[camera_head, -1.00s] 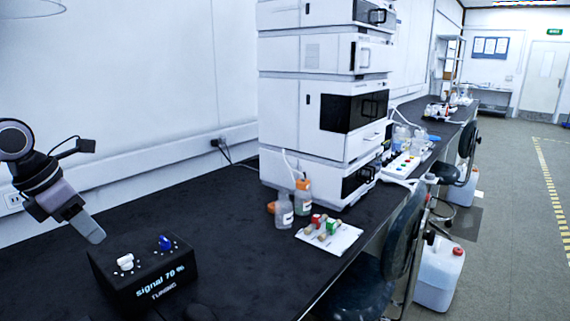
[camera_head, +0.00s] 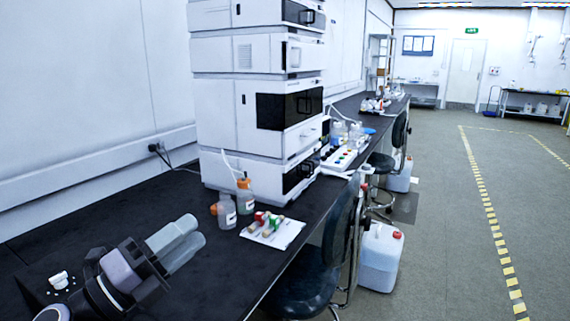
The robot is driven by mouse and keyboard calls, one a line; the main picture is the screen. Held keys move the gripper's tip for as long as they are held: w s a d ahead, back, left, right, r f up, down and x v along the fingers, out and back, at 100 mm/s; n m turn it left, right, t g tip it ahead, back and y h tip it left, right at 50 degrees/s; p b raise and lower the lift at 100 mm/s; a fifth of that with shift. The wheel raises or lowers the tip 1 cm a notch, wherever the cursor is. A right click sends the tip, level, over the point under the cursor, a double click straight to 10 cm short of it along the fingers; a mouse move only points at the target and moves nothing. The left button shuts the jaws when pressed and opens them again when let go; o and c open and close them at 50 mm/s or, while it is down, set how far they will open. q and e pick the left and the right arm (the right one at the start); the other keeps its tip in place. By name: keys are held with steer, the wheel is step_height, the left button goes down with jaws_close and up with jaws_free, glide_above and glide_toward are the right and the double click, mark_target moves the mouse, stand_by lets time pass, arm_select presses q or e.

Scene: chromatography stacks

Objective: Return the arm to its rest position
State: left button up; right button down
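My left arm comes in at the lower left, low in the picture over the bench. My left gripper (camera_head: 176,244) points up and to the right. Its two pale fingers lie side by side with no clear gap, and nothing shows between them. It appears shut and empty. The gripper and wrist cover most of the black control box; its white knob (camera_head: 58,279) still shows to the left of the wrist. My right gripper is not in view.
A white chromatography stack (camera_head: 225,115) stands on the black bench (camera_head: 215,295). Bottles with orange caps (camera_head: 245,197) and a white tray (camera_head: 287,233) of vials stand before it. A dark chair (camera_head: 335,240) and a white canister (camera_head: 379,262) are beside the bench. The floor at right is clear.

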arm_select(q)
steer(key=s+a+f+n+y, duration=0.35)
steer(key=f+n+y, duration=0.45)
steer(key=n, duration=0.3)
steer(key=s+a+f+n+y, duration=0.2)
steer(key=a+f+n+y, duration=0.3)
steer(key=f+n+y, duration=0.5)
steer(key=s+d+f+n+g+h, duration=0.15)
steer(key=s+f+n+g, duration=0.35)
steer(key=s, duration=0.5)
steer(key=s+a+f+n+g+h, duration=0.1)
steer(key=s+f+n+g+h, duration=0.1)
steer(key=s+f+g, duration=0.65)
steer(key=w+d+f+t+h+p, duration=0.1)
steer(key=w+d+f+t, duration=0.2)
steer(key=f+t, duration=0.3)
steer(key=w+t, duration=0.1)
steer(key=t, duration=0.2)
steer(key=shift+w+f, duration=0.2)
steer(key=shift+f, duration=0.1)
steer(key=shift+d, duration=0.1)
